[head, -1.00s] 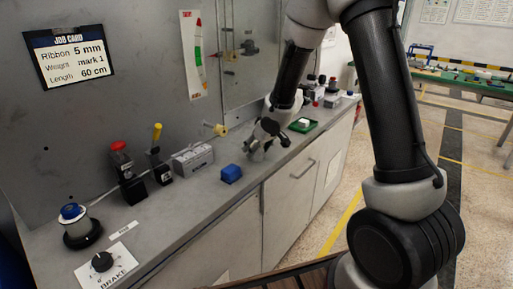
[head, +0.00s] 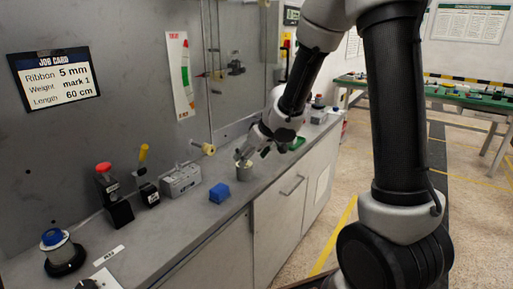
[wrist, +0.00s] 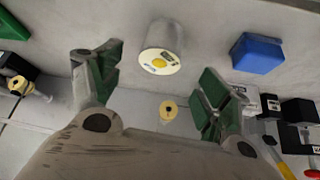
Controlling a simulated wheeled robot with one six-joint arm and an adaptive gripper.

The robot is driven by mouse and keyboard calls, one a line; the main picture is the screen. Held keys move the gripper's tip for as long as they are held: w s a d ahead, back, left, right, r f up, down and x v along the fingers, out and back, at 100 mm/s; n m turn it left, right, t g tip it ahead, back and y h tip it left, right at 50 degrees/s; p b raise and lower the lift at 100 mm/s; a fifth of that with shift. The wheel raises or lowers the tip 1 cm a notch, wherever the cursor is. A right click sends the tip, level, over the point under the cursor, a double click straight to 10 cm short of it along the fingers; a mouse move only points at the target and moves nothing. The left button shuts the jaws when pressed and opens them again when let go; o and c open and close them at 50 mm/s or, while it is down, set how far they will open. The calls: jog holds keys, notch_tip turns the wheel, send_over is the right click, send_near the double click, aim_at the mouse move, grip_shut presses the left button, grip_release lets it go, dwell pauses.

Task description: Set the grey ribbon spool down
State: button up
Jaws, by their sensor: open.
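The grey ribbon spool (head: 244,172) stands on the grey counter, just below my gripper (head: 247,155). In the wrist view the spool (wrist: 158,38) shows as a grey cylinder with a pale end face, a yellow centre and a small label. My gripper (wrist: 158,86) is open, with its green-padded fingers spread wide. The spool lies beyond the fingertips in that view, in the gap between them, and neither finger appears to touch it.
A blue block (head: 219,193) sits on the counter near the spool. A grey box (head: 181,181) and a yellow roller on a wall peg (head: 208,149) are behind. A green tray (head: 297,143) lies farther along. The counter's front edge is close to the spool.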

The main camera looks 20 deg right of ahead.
jog(key=shift+v, duration=2.75)
jog(key=s+d+r+m+t+h, duration=0.1)
jog(key=s+d+r+m+h, duration=0.15)
jog(key=d+r, duration=0.5)
jog(key=s+d+r+m+t+h, duration=0.2)
jog(key=s+d+r+h, duration=0.15)
jog(key=d+r, duration=0.4)
jog(key=s+d+f+m+g, duration=0.1)
jog(key=s+d+g, duration=0.2)
jog(key=s, duration=0.9)
jog(key=s+a+f+g+y, duration=0.1)
jog(key=s+a+f+y, duration=0.2)
jog(key=s+a, duration=0.3)
jog(key=s, duration=0.4)
jog(key=shift+s+f+n+g, duration=0.15)
jog(key=shift+s+n+g, duration=0.05)
jog(key=shift+n+g, duration=0.2)
